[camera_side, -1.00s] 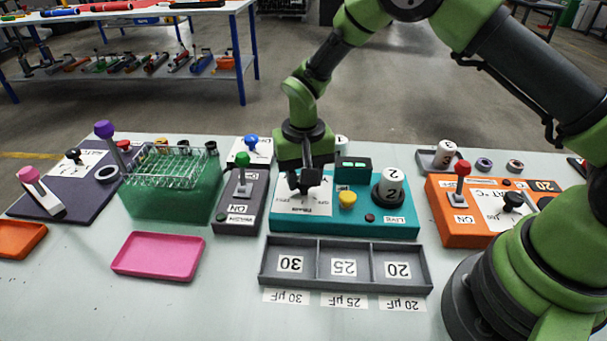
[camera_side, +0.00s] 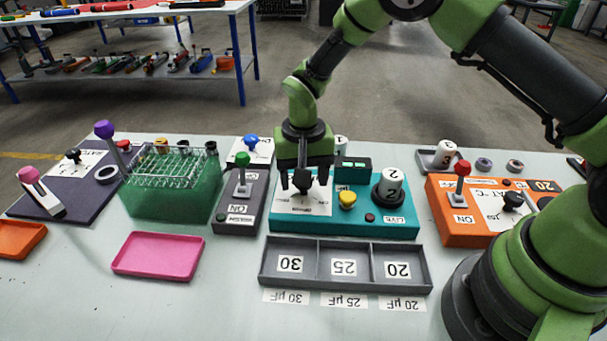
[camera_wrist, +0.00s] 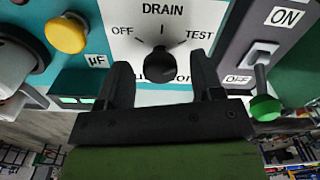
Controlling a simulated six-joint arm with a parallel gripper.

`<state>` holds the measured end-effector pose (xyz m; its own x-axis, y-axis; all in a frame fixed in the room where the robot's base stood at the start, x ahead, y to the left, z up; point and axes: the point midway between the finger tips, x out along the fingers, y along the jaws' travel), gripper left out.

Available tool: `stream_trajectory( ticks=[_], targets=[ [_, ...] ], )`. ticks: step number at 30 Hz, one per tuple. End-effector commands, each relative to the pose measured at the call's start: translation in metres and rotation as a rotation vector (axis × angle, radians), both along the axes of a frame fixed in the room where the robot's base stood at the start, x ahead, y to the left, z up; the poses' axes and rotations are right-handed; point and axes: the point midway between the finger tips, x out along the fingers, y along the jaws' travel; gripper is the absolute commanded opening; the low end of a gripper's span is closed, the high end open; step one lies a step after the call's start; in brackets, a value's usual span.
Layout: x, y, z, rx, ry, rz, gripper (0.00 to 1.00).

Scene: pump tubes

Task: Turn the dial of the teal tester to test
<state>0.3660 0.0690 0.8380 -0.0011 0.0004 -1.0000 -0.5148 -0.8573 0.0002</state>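The teal tester (camera_side: 400,225) stands mid-bench in the side view. Its black dial (camera_wrist: 160,65) sits on a white plate marked OFF, DRAIN and TEST. In the wrist view the dial's tip points up towards DRAIN, with TEST to the right. My gripper (camera_wrist: 161,68) is open, one finger on each side of the dial, with a visible gap on both sides. In the side view my gripper (camera_side: 303,182) is over the tester's left part, with the dial (camera_side: 302,181) dark between the fingers. Its height above the plate is hard to tell.
A yellow button (camera_side: 347,199) and a white cylinder marked 2 (camera_side: 391,182) are right of the dial. A grey box with a green-tipped lever (camera_side: 241,162) stands close on the left. A grey three-compartment tray (camera_side: 344,284) lies in front. An orange box (camera_side: 455,235) stands right.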

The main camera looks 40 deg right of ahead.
Motion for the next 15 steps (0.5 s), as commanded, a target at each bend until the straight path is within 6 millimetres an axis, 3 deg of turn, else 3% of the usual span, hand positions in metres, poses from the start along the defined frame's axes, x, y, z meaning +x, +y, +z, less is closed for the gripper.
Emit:
stream_trajectory(
  ticks=[8, 15],
  targets=[
    [0.001, 0.0, 0.011, 0.0, -0.004, 0.001, 0.61],
    [0.001, 0.0, 0.057, 0.001, -0.006, 0.001, 0.61]
  ],
)
